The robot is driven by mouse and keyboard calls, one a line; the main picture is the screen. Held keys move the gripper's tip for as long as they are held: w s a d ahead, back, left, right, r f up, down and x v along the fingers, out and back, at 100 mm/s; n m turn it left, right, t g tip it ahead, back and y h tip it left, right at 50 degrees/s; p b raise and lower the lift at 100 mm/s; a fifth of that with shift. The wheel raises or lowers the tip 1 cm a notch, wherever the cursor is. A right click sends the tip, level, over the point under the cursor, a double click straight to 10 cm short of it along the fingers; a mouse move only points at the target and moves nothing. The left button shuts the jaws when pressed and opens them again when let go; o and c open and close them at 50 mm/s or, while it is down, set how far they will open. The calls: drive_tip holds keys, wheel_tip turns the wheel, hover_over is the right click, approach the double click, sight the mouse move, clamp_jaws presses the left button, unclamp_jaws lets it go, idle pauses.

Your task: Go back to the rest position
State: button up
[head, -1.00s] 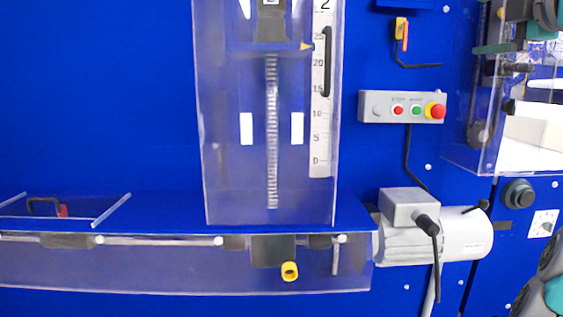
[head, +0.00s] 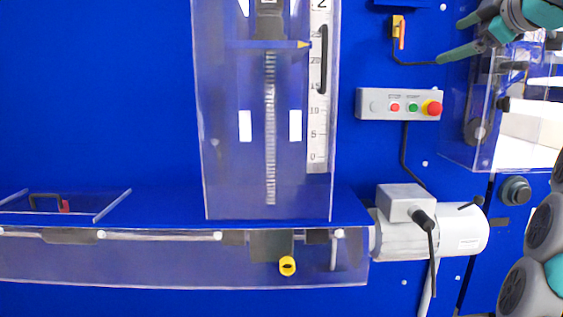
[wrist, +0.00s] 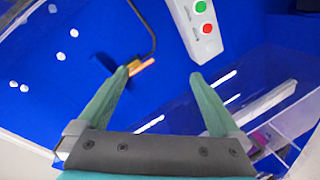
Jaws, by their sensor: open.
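My gripper (head: 456,37) is at the upper right of the head view, with two green fingers spread apart and nothing between them. In the wrist view my gripper (wrist: 161,78) also shows open and empty over the blue panel. My grey and teal arm links show along the right edge of the head view. The yellow and orange switch (head: 398,28) is to the left of the fingers, apart from them in the head view. In the wrist view the switch (wrist: 138,66) appears close beside the left fingertip; I cannot tell whether they touch.
A control box (head: 400,104) with red and green buttons is below the switch. A clear case (head: 480,140) with white blocks (head: 532,130) is at the right. A clear column with a scale (head: 319,100) stands mid-left. A motor (head: 440,235) is lower right. The left blue panel is clear.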

drive_tip(key=w+a+f+m+g+y, duration=0.1)
drive_tip(key=a+f+m+g, duration=0.2)
drive_tip(key=a+f, duration=0.4)
drive_tip(key=a+f+m+g, duration=0.2)
drive_tip(key=a+f+m, duration=0.15)
drive_tip(key=f, duration=0.55)
drive_tip(key=s+a+f+m+g, duration=0.15)
drive_tip(key=s+a+f, duration=0.25)
drive_tip(key=f, duration=0.4)
drive_tip(key=s+a+f+m+g, duration=0.1)
drive_tip(key=s+a+f+g, duration=0.25)
drive_tip(key=f, duration=0.35)
drive_tip(key=s+f+m+g+h, duration=0.2)
drive_tip(key=s+f+g, duration=0.1)
drive_tip(key=s+f, duration=1)
drive_tip(key=s+a+f+m+g+h, duration=0.1)
drive_tip(key=s+f+g, duration=0.3)
drive_tip(key=s+f, duration=1)
drive_tip(key=s, duration=0.5)
drive_tip(key=shift+s+a+f+m+h, duration=0.15)
drive_tip(key=shift+s+f+m+h, duration=0.15)
drive_tip(key=shift+s+m+h, duration=0.1)
